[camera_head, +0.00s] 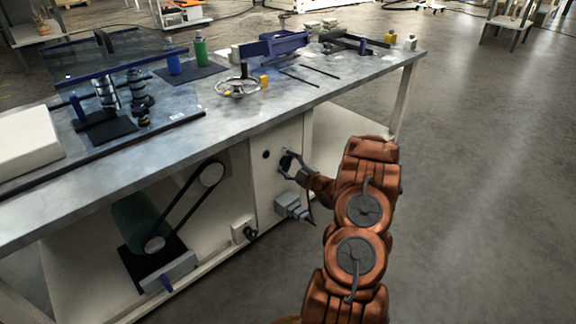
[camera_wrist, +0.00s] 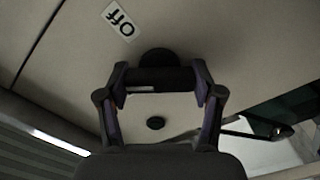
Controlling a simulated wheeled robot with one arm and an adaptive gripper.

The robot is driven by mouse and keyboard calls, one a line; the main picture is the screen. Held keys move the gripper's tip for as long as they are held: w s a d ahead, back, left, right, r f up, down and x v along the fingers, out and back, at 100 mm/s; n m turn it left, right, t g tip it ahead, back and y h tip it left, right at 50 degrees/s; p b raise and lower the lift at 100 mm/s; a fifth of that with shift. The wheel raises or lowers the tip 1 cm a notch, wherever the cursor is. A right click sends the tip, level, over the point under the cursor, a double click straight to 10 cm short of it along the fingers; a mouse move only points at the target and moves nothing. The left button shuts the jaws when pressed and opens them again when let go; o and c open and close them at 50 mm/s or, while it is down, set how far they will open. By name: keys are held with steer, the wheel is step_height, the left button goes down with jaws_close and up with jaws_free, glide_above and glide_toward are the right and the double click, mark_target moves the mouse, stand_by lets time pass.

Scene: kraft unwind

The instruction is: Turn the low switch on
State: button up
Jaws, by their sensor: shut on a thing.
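The switch on the pale cabinet panel (camera_head: 266,190) is a black rotary knob with a raised bar handle and a round base (camera_wrist: 158,57). A label reading "Off" (camera_wrist: 119,20) is above and to the left of it in the wrist view. My gripper (camera_wrist: 160,81) has its two fingers on opposite ends of the black bar, shut on it. A short pale mark shows on the bar. In the head view my gripper (camera_head: 290,166) is at the panel below the tabletop and partly hides the knob. No "On" label shows.
A small black round fitting (camera_wrist: 155,123) sits on the panel near the knob. A grey part (camera_head: 292,207) juts out below my gripper. A belt drive (camera_head: 190,205) and a small box (camera_head: 243,229) are to the left.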

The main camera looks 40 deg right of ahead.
steer(key=n+b, duration=0.1)
steer(key=n, duration=0.1)
steer(key=shift+f+n+b, duration=0.2)
steer(key=shift+n+b, duration=0.15)
steer(key=shift+n, duration=0.05)
steer(key=shift+r+n+b, duration=0.1)
steer(key=shift+n+b, duration=1.7)
steer(key=shift+n, duration=0.3)
steer(key=o, duration=1.2)
steer(key=shift+c, duration=0.2)
steer(key=s, duration=1.2)
steer(key=shift+a, duration=0.15)
